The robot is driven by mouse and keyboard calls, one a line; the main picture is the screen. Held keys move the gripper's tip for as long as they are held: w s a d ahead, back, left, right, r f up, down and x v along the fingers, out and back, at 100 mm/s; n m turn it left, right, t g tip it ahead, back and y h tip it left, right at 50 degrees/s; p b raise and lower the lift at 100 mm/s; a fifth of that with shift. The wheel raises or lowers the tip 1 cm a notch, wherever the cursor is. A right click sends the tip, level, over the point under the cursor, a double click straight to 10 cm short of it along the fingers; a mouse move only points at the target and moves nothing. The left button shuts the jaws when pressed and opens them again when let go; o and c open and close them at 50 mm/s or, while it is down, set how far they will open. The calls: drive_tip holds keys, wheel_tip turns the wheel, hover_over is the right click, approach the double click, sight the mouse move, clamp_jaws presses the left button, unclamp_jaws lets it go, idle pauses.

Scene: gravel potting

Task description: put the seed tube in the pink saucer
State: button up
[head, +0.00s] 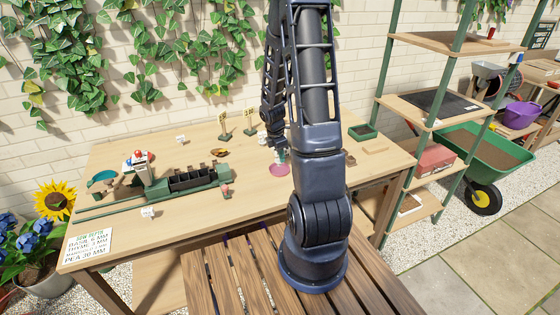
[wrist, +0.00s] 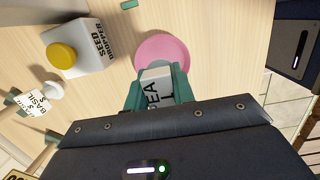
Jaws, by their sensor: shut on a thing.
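The pink saucer (head: 279,170) sits on the wooden table, left of my arm in the head view. It also shows in the wrist view (wrist: 177,43), just beyond the fingertips. My gripper (wrist: 157,82) is shut on the seed tube (wrist: 154,90), a pale tube with dark lettering, between its green fingers. From the wrist view the tube's far end overlaps the saucer's near part. I cannot tell whether the tube touches the saucer. In the head view the tube is too small to make out clearly.
A white seed dropper box (wrist: 88,55) with a yellow cap stands left of the saucer in the wrist view. A basil sign (wrist: 33,104) is near the left edge. A green planter train (head: 190,184) occupies the table's left half.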

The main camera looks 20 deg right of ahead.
drive_tip(key=shift+f, duration=1.5)
drive_tip(key=shift+f, duration=0.15)
drive_tip(key=o, duration=1)
drive_tip(key=r, duration=0.4)
drive_tip(key=a+r, duration=0.1)
drive_tip(key=r, duration=0.7)
drive_tip(key=shift+a+r, duration=0.15)
drive_tip(key=shift+a, duration=0.25)
drive_tip(key=s+a+r+m+t, duration=0.1)
drive_tip(key=s+a+r+m, duration=0.1)
drive_tip(key=s+r+m, duration=0.35)
drive_tip(key=s+a+r+m+t, duration=0.1)
drive_tip(key=s+r+m, duration=0.2)
drive_tip(key=r, duration=0.6)
drive_tip(key=shift+s+a+r+m+t+y, duration=0.4)
drive_tip(key=shift+s+a+r+m, duration=0.35)
drive_tip(key=shift+s+r+m, duration=1.25)
drive_tip(key=shift+s+a+r+m+t+y, duration=0.2)
drive_tip(key=shift+s+a+r+m+t, duration=0.55)
drive_tip(key=shift+s, duration=1.95)
drive_tip(key=shift+s+a+r+m+t+y, duration=0.25)
drive_tip(key=shift+s+a+r+m, duration=0.55)
drive_tip(key=shift+s+r+m, duration=1.4)
drive_tip(key=shift+s+f, duration=0.15)
drive_tip(key=shift+f, duration=0.05)
